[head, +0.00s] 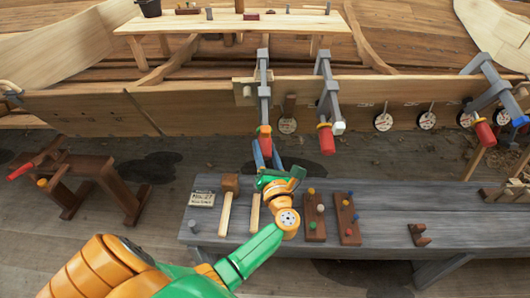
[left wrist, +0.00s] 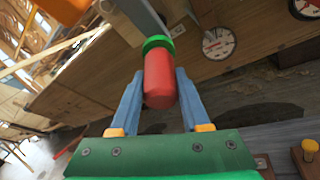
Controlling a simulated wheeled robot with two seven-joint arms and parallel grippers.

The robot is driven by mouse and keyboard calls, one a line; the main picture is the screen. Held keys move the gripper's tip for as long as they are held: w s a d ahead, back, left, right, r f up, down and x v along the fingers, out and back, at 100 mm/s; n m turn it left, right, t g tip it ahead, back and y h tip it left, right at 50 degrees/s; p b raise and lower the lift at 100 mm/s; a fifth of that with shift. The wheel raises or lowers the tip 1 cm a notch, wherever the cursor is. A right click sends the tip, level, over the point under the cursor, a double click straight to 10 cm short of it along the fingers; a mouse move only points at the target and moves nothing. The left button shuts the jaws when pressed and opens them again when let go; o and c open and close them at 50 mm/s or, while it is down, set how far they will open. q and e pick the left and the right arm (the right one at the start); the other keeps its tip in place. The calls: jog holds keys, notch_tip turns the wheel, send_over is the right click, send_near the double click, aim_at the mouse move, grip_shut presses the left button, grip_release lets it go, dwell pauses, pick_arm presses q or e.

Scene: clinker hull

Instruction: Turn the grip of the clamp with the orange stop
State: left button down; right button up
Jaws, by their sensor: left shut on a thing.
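The clamp with the orange stop (head: 264,88) is the left one of the grey clamps on the plank in the head view. Its orange stop (head: 263,129) shows beside the grip's upper end, and an orange part (left wrist: 66,8) is cut off at the top left of the left wrist view. Its red grip (left wrist: 159,82) hangs down below a green collar (left wrist: 157,43). My left gripper (head: 267,153) is below the clamp, its two blue fingers on either side of the red grip and shut on it. My right gripper is not in view.
Two more clamps with red grips are on the plank, one in the middle (head: 327,92) and one at the right (head: 487,92). Round dials (head: 383,122) line the plank. A grey bench (head: 400,205) below holds a mallet (head: 228,200) and peg blocks (head: 346,218).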

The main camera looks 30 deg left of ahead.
pick_arm(q)
jog(key=shift+f+m+g+y+b, duration=0.1)
jog(key=shift+m+g+y+b, duration=0.4)
jog(key=shift+m+y+b, duration=0.65)
